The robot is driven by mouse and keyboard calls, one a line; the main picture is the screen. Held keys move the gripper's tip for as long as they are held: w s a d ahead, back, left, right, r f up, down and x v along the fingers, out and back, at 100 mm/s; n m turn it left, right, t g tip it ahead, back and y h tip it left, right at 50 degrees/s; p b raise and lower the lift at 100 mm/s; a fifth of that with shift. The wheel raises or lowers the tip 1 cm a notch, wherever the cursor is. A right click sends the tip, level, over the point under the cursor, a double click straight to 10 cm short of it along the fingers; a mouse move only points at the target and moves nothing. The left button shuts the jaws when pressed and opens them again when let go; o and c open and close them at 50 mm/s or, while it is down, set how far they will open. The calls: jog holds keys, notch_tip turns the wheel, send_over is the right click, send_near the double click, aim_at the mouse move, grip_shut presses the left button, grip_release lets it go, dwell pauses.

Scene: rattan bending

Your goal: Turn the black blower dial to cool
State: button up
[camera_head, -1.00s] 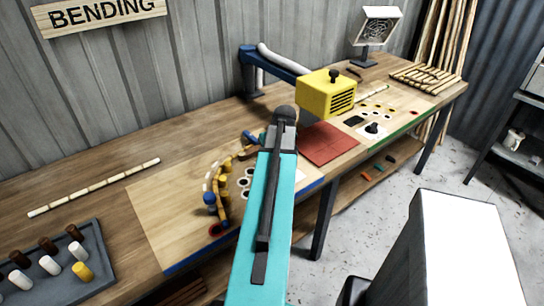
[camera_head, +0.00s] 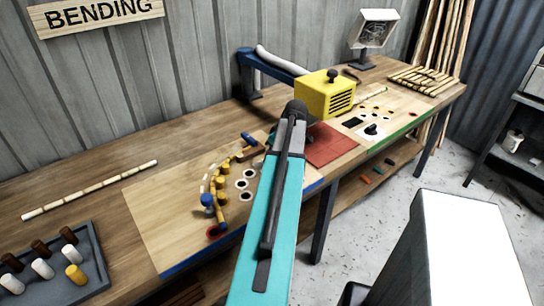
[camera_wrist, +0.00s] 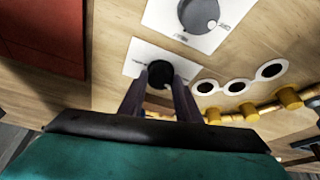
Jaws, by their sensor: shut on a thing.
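In the wrist view my gripper (camera_wrist: 160,82) reaches down to a black dial (camera_wrist: 160,70) on a small white plate (camera_wrist: 136,58). Its two dark fingers are shut on the dial, one on each side. The plate's printing is too small and too covered to read, so I cannot tell which setting the dial points at. In the head view my own arm hides the gripper and this dial. A larger grey dial (camera_wrist: 199,14) on another white plate (camera_wrist: 231,12) sits just beyond it in the wrist view.
Black-centred holes (camera_wrist: 235,87) and yellow pegs (camera_wrist: 290,98) along a curved rattan piece lie right of the gripper. A red pad (camera_head: 332,143) lies beside the board. A yellow box (camera_head: 318,92) on a blue arm overhangs the bench. A peg tray (camera_head: 92,270) stands front left.

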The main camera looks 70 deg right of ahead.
jog(key=shift+s+f, duration=0.1)
jog(key=shift+s, duration=0.15)
jog(key=o, duration=1)
jog(key=shift+o, duration=0.3)
jog(key=shift+w, duration=0.1)
jog(key=shift+r, duration=0.3)
jog(key=b+v, duration=0.2)
jog(key=v, duration=1.1)
jog(key=shift+r+b, duration=0.15)
jog(key=shift+b, duration=0.15)
